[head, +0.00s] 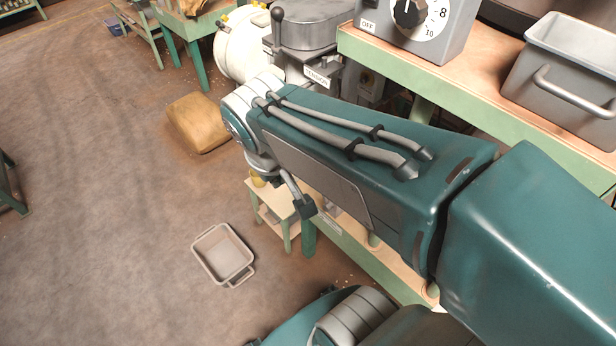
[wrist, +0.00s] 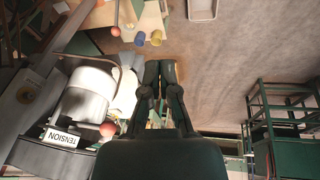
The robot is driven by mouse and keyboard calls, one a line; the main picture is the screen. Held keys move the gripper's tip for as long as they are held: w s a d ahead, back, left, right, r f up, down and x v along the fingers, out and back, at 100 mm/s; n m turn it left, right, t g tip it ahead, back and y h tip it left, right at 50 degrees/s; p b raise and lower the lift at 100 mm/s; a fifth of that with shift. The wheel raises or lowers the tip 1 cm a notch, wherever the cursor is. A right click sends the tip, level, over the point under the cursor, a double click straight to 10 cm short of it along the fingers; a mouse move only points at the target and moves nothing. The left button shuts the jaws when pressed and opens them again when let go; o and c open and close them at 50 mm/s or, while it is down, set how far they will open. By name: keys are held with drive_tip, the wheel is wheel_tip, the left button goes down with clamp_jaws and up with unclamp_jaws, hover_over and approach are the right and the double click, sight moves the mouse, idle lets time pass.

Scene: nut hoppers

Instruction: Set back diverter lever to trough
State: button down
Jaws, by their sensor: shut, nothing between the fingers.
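My gripper (wrist: 160,66) is at the middle of the wrist view, its two dark fingers together and empty. In the head view my arm hides most of what is under it, and I cannot make out the fingers. A lever with a red ball knob (wrist: 115,31) stands at the upper left of the wrist view, apart from my fingertips. A second red ball (wrist: 108,129) is beside the grey machine. In the head view a grey lever with a dark ball (head: 277,16) stands by the machine. No label shows which is the back diverter lever, and I see no trough clearly.
A TENSION plate (head: 317,77) is on the grey machine, left of my fingers in the wrist view. A dial box (head: 415,25) and grey bin (head: 565,75) stand on the bench. A sack (head: 199,123) and tray (head: 223,254) lie on the open floor at left.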

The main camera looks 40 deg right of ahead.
drive_tip(key=w+d+f+n+g+h, duration=0.1)
drive_tip(key=w+d+f+g+h, duration=0.3)
drive_tip(key=w+f, duration=0.3)
drive_tip(key=w+d+f+n+g+h, duration=0.1)
drive_tip(key=w+d+f+g+h, duration=0.15)
drive_tip(key=w+f+h, duration=0.4)
drive_tip(key=w+f+n+t+h, duration=0.2)
drive_tip(key=w+f+t+h, duration=0.1)
drive_tip(key=f, duration=0.7)
drive_tip(key=w+f+n+t+h, duration=0.3)
drive_tip(key=w+f, duration=0.1)
drive_tip(key=f, duration=0.7)
drive_tip(key=shift+d, duration=0.25)
drive_tip(key=s+d+r, duration=0.2)
drive_tip(key=d, duration=0.9)
drive_tip(key=shift+s, duration=0.2)
